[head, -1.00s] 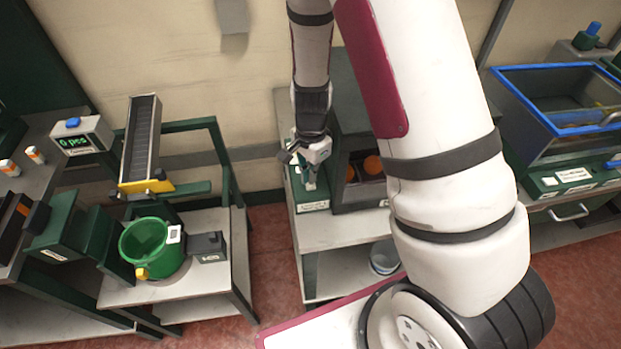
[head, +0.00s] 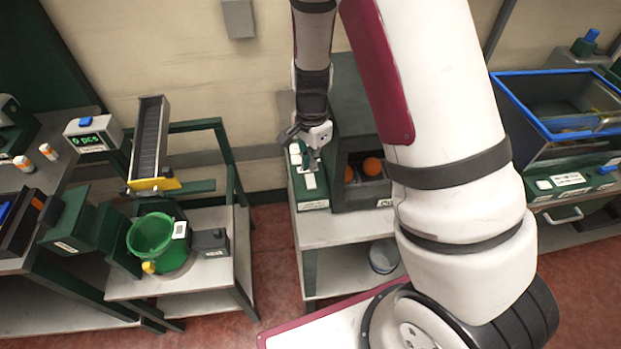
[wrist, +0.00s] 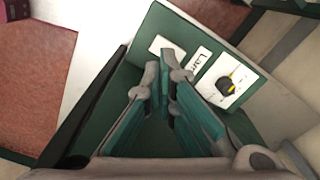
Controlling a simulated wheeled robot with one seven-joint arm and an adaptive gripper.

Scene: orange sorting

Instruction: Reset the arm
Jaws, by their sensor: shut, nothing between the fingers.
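My gripper (head: 312,163) is at the end of my arm, in the upper middle of the head view, just above a small green control box (head: 312,196) on the grey table. In the wrist view my gripper (wrist: 163,75) has its fingers close together with nothing between them. Below the fingers is the green box's panel (wrist: 188,28), with white labels and a black knob (wrist: 227,84) on a white plate. I cannot tell whether the fingertips touch the box.
A dark box (head: 345,200) with oranges (head: 372,166) stands right of my gripper. A green bucket (head: 152,236) sits on a small table at left, below a chute (head: 149,140). A counter (head: 92,139) reads "0 pcs". A blue-rimmed bin (head: 560,138) is at right.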

